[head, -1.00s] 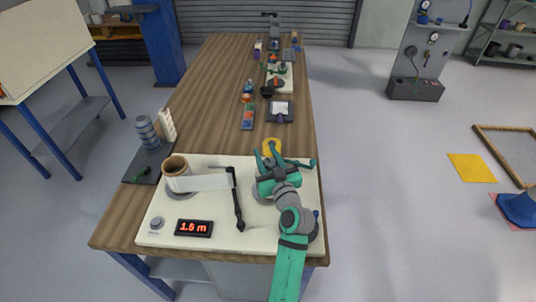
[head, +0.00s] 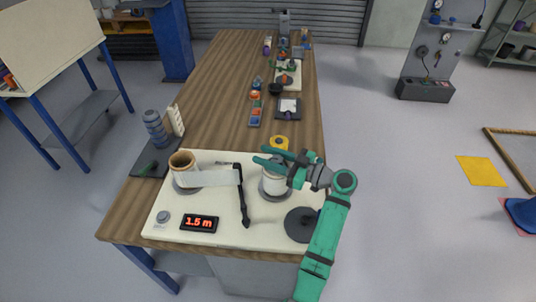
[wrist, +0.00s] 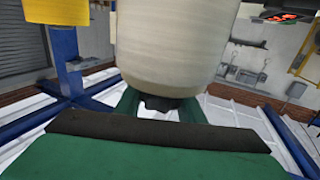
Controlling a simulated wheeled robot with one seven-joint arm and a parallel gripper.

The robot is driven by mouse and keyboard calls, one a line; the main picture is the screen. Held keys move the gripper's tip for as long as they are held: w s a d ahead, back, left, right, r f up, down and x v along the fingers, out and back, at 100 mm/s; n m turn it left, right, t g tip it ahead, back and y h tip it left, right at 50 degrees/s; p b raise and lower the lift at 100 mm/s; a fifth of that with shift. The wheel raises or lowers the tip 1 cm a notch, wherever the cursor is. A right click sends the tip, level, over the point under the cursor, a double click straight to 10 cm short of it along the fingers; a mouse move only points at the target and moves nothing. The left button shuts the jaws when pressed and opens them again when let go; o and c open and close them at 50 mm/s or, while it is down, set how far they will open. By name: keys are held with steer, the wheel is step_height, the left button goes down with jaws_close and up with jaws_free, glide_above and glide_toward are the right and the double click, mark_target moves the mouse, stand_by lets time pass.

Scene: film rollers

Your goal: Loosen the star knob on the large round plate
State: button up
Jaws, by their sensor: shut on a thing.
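A white roll (head: 273,186) stands on a grey round base at the right of the cream board; it fills the upper middle of the wrist view (wrist: 175,45). My gripper (head: 264,156) reaches across its top from the right, fingers pointing left. In the wrist view the green fingers close on a dark knob (wrist: 160,103) at the roll's end; its star shape cannot be made out, and it is hidden in the head view. A large dark round plate (head: 300,226) lies at the board's front right corner, partly covered by my arm; a small hub shows at its middle.
A brown-cored roll (head: 183,162) trails a white strip towards a black guide arm (head: 242,195). A display (head: 199,223) reads 1.5 m, with a grey dial (head: 162,217) beside it. Yellow tape (head: 279,142) stands behind the board. Several small items sit farther back.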

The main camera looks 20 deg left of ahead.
steer(key=shift+s+a+f+n+g, duration=0.1)
steer(key=shift+n+g, duration=0.25)
steer(key=shift+g, duration=0.2)
steer(key=shift+s+n+g, duration=0.1)
steer(key=shift+n+g, duration=0.25)
steer(key=shift+g, duration=0.2)
steer(key=o, duration=0.9)
steer(key=shift+c, duration=0.2)
steer(key=shift+o, duration=0.9)
steer(key=shift+s, duration=0.15)
steer(key=d, duration=1)
steer(key=shift+w+d, duration=0.3)
steer(key=shift+d, duration=0.05)
steer(key=shift+w, duration=0.1)
